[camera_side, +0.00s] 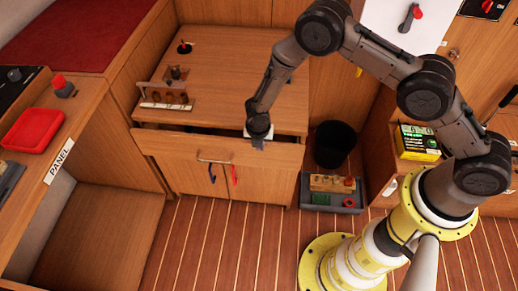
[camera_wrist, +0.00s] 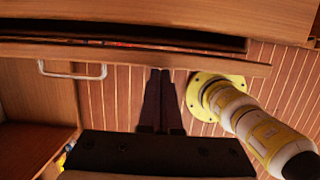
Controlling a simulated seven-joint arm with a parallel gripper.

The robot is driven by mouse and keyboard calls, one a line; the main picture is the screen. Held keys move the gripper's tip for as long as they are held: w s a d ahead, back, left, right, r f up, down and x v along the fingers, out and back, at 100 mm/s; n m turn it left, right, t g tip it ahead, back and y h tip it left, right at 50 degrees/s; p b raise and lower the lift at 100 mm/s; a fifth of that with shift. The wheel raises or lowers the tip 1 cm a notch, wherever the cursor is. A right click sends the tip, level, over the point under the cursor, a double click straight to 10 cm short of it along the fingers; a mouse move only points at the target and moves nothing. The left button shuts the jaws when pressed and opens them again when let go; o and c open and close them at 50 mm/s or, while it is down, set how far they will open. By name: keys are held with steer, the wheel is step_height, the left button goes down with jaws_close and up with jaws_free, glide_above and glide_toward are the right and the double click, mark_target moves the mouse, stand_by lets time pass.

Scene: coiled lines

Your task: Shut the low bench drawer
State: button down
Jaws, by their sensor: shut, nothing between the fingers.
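The low bench drawer (camera_side: 180,145) is partly open in the side view. A dark gap shows between its wooden front and the bench top (camera_side: 235,75). Its pale bar handle (camera_side: 214,160) is near the middle of the front, and the handle also shows at left in the wrist view (camera_wrist: 72,76). My gripper (camera_side: 258,145) is shut and empty at the right part of the drawer front, near its upper edge. In the wrist view the closed fingers (camera_wrist: 161,74) reach the edge of the drawer front (camera_wrist: 120,53). I cannot tell whether they touch it.
A black bin (camera_side: 335,144) and a grey tray (camera_side: 318,204) with blocks stand on the floor to the right. A wooden holder (camera_side: 167,97) sits on the bench top. Blue and red pulls hang below the drawer. The floor before the bench is clear.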

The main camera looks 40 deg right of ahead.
stand_by(0.3)
steer(key=s+a+r+n+h, duration=0.1)
steer(key=s+r+n+h, duration=0.25)
steer(key=r, duration=0.75)
steer(key=s+a+f+n+t+h, duration=0.1)
steer(key=a+f+n+t+h, duration=0.1)
steer(key=a+f+n+t, duration=0.4)
steer(key=s+a+f+n+t+h, duration=0.2)
steer(key=a+f+n+h, duration=0.1)
steer(key=a+n, duration=0.55)
glide_toward(241, 144)
steer(key=x, duration=0.5)
steer(key=shift+s+f, duration=0.1)
steer(key=shift+f, duration=0.05)
steer(key=shift+w+d, duration=0.55)
